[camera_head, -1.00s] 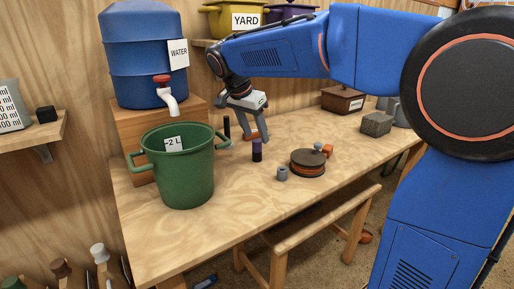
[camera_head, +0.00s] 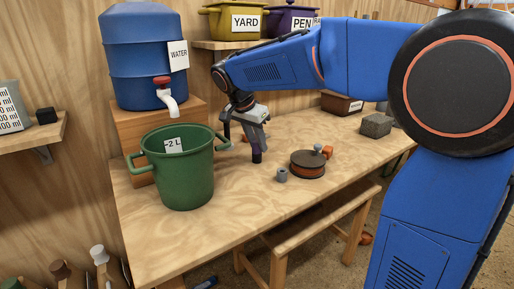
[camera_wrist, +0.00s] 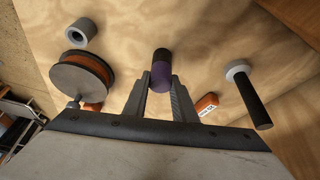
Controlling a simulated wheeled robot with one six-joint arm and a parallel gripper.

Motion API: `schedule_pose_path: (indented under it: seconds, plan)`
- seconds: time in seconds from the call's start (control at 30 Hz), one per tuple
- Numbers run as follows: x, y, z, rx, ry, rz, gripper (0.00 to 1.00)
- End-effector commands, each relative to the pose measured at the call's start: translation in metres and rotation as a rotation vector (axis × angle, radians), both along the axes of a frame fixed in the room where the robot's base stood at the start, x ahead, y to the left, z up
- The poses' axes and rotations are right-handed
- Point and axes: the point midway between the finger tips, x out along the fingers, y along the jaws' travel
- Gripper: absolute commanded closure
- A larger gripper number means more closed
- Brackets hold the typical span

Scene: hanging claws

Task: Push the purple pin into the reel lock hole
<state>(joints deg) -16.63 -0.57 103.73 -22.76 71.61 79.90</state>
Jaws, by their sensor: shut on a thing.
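The purple pin (camera_head: 257,157) stands upright on the workbench, with a purple upper part and a black lower part. My gripper (camera_head: 257,147) is above it and shut on its purple part; only the black lower part shows clearly in the head view. In the wrist view the pin (camera_wrist: 161,72) sits between my two fingertips (camera_wrist: 160,82). The reel (camera_head: 308,165), a dark round disc with an orange band, lies to the right of the pin, apart from it. It also shows in the wrist view (camera_wrist: 78,78). I cannot make out its lock hole.
A small grey knob (camera_head: 318,148) and an orange piece (camera_head: 328,151) are by the reel. A green bucket (camera_head: 183,180) stands left. A black rod with a pale collar (camera_wrist: 250,92) and a labelled orange piece (camera_wrist: 207,104) are near my gripper.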

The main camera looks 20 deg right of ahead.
Motion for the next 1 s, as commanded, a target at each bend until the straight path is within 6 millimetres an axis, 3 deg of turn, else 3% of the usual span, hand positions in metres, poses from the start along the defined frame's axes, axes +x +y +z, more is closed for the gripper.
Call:
schedule_pose_path:
  seconds: [0.23,0.7,1.0]
  plan:
    - [0.000,0.000,0.015,0.000,-0.002,0.000,1.00]
    - [0.001,0.000,0.090,0.000,-0.002,0.000,1.00]
    - [0.000,0.000,0.101,0.000,0.000,0.000,1.00]
